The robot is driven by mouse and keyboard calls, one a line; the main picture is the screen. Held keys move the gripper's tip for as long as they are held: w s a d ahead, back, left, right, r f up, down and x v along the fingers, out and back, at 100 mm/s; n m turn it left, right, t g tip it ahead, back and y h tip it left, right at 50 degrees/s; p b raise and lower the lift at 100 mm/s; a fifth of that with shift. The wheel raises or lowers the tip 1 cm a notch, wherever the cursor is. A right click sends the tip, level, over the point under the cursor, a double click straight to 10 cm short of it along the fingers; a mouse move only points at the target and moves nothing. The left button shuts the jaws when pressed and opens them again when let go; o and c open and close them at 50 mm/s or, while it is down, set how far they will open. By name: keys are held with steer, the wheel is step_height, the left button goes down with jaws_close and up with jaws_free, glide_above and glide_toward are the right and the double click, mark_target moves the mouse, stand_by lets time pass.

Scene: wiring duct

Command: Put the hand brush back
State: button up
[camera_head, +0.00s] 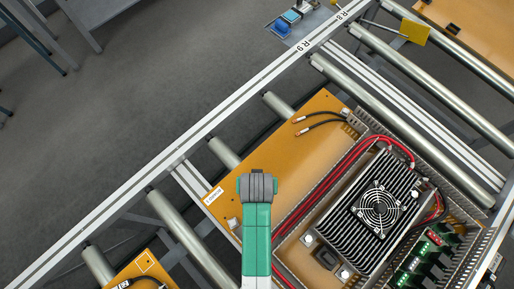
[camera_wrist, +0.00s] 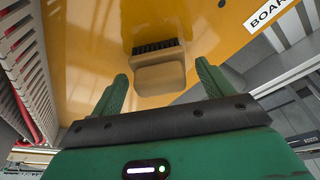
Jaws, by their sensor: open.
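The hand brush (camera_wrist: 160,76) is a beige block with a strip of black bristles. In the wrist view it lies on the orange board (camera_wrist: 90,45), ahead of my gripper (camera_wrist: 162,70). My gripper's two green fingers are open, one on each side of the beige block, with clear gaps and no contact that I can see. In the head view my green and grey arm end (camera_head: 257,205) is over the orange board (camera_head: 285,150) and hides its fingertips. A small pale shape beside it may be part of the brush.
A finned heatsink with a fan (camera_head: 378,208), red cables (camera_head: 345,175) and slotted wiring duct (camera_head: 440,185) stand right of my arm. A white label (camera_head: 213,196) sits at the board's left edge. Metal rollers (camera_head: 185,235) and a rail (camera_head: 180,155) border the board.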

steer(key=p+v, duration=0.2)
steer(key=v, duration=0.9)
steer(key=shift+r, duration=0.15)
steer(key=w+r+t, duration=0.5)
steer(key=w+r, duration=0.2)
steer(key=r, duration=0.6)
steer(key=w+r+t, duration=0.4)
steer(key=w+r, duration=0.3)
steer(key=r, duration=0.6)
steer(key=s+r+t+p, duration=0.3)
steer(key=r+p, duration=0.4)
steer(key=r, duration=1.2)
steer(key=s+r+t+p, duration=0.3)
steer(key=r+t+p, duration=0.2)
steer(key=r, duration=1.5)
steer(key=s+r+t+p, duration=0.3)
steer(key=r+p, duration=0.8)
steer(key=r, duration=0.8)
steer(key=shift+s+a+r+t, duration=0.15)
steer(key=shift+s+r+t, duration=0.15)
steer(key=shift+t, duration=0.5)
